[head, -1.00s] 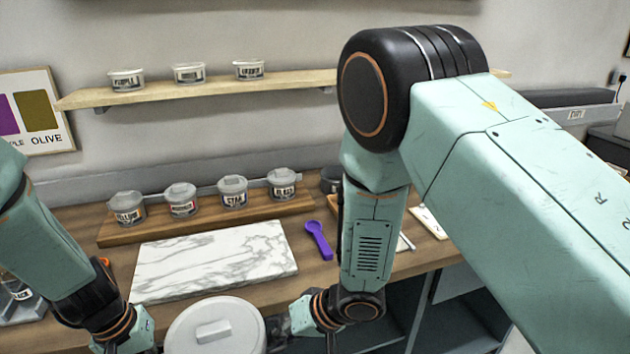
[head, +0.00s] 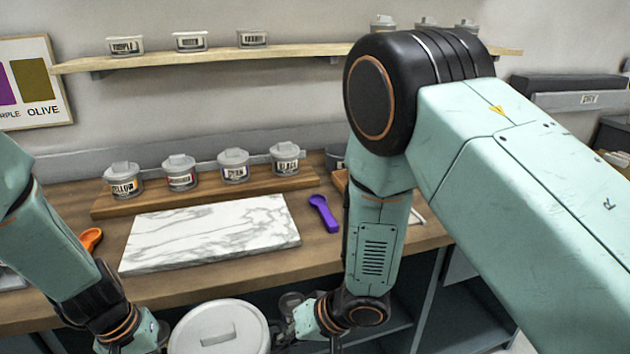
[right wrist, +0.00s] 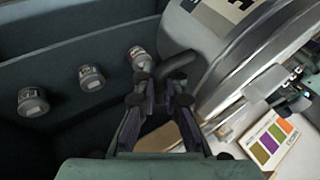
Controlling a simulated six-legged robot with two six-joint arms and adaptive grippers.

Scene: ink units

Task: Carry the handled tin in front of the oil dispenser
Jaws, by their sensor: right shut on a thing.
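The handled tin (head: 220,335) is a large pale round tin with a flat lid and a lid grip, low in the head view in front of the counter. In the right wrist view the tin (right wrist: 205,50) fills the upper right, and a dark curved handle sticks out from its side. My right gripper (right wrist: 163,88) is shut on that handle. In the head view its fingers are mostly cut off. My left gripper (head: 118,347) is at the tin's left, its fingertips cut off by the frame edge. I cannot make out an oil dispenser.
A marble slab (head: 210,235) lies on the wooden counter, with several labelled pots on a wooden riser (head: 205,195) behind. A purple spoon (head: 323,213) and an orange scoop (head: 90,238) lie on the counter. Open dark shelves (head: 455,320) are below. A wall shelf (head: 230,60) holds more pots.

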